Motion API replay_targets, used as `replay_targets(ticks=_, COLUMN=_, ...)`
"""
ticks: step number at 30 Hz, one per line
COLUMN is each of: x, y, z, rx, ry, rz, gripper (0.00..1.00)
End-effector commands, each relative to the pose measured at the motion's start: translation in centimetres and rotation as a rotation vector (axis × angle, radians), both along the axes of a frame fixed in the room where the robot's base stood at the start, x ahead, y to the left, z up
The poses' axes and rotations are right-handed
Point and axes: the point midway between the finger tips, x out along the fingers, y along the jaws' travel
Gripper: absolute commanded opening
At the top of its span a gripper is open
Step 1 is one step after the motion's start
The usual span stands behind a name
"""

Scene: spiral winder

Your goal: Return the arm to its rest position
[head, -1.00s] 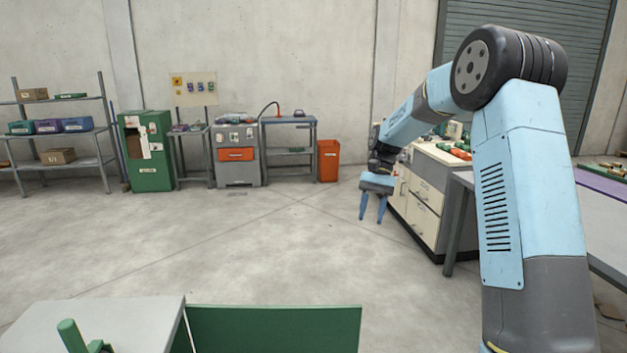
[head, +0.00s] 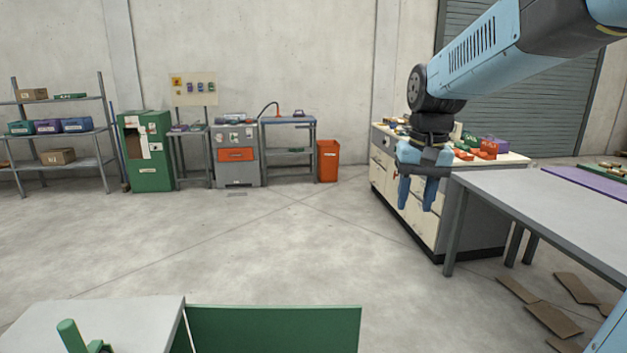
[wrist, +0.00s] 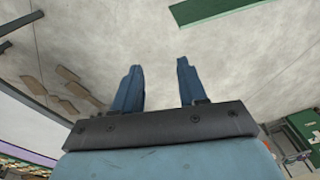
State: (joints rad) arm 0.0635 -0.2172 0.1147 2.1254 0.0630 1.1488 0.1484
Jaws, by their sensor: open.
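My gripper (head: 417,194) has two blue fingers that point down in the head view. It hangs in the air in front of the cream drawer cabinet (head: 395,186) as seen from the head camera. In the wrist view my gripper (wrist: 158,75) shows its two fingers apart with only bare concrete floor between them. It holds nothing. My blue arm comes in from the upper right of the head view, with its forearm slanting down to the left to the wrist.
A grey table (head: 545,200) stands right of my gripper, with flat cardboard pieces (head: 553,319) on the floor below. A white-topped stand (head: 95,320) and a green panel (head: 275,328) are in front. An orange bin (head: 328,161) stands by the back wall. The middle floor is clear.

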Motion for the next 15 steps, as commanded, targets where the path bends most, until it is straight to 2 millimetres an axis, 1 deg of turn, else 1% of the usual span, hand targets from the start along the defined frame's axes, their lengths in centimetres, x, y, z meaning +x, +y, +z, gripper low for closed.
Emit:
replay_targets(ticks=1, x=-1.3, y=-0.2, z=0.4, rx=-0.006, ry=-0.030, rz=0.006, gripper=0.42)
replay_targets(ticks=7, x=-5.6, y=-1.2, z=0.9, rx=-0.027, ry=-0.141, rz=0.034, gripper=0.42)
replay_targets(ticks=15, x=-11.1, y=-2.5, z=0.4, rx=-0.053, ry=-0.290, rz=0.074, gripper=0.42)
